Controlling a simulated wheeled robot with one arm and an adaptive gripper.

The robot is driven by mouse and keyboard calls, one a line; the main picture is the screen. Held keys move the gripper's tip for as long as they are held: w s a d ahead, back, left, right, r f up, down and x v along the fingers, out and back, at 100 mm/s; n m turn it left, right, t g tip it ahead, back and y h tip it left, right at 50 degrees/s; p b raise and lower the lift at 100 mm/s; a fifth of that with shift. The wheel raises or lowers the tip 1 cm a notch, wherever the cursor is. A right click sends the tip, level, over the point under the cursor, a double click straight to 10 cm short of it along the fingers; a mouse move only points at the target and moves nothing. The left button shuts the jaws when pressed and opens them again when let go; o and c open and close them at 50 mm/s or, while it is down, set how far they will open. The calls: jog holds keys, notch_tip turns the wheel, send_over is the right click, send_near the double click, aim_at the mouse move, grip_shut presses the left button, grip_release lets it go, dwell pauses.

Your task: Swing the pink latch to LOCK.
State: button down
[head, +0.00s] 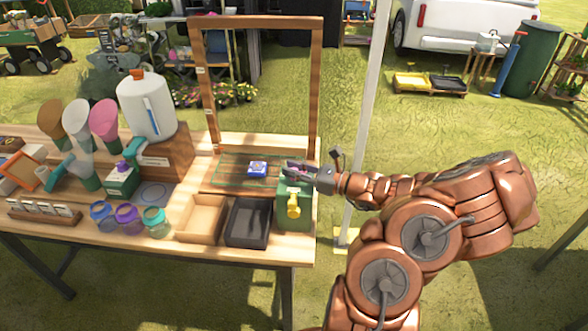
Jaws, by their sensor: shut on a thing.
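A green box (286,215) stands at the right end of the wooden table, with a yellow handle (294,205) on its front. My gripper (296,170) reaches in from the right and is at the top of this box. A small bit of the pink latch (293,167) shows at the fingers, and my gripper is shut on it. The fingers hide most of the latch, so its exact angle and any LOCK marking cannot be read.
A tan tray (203,218) and a black tray (248,222) stand left of the green box. A wooden frame (317,90) rises behind, and a pale pole (368,125) stands behind my arm.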

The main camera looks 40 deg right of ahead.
dwell(0.3)
jog(key=shift+s+d+n+g+y+p, duration=0.1)
jog(key=shift+s+n+g+y+p, duration=0.2)
jog(key=shift+n+g+y, duration=0.35)
jog(key=shift+s+d+n+g+y+p, duration=0.1)
jog(key=shift+s+n+g+y+p, duration=0.1)
jog(key=shift+n+g+y+p, duration=0.4)
jog(key=shift+t, duration=0.25)
jog(key=c, duration=1.1)
grip_release()
jog(key=shift+s, duration=0.1)
jog(key=v, duration=1.2)
jog(key=shift+d+f, duration=0.1)
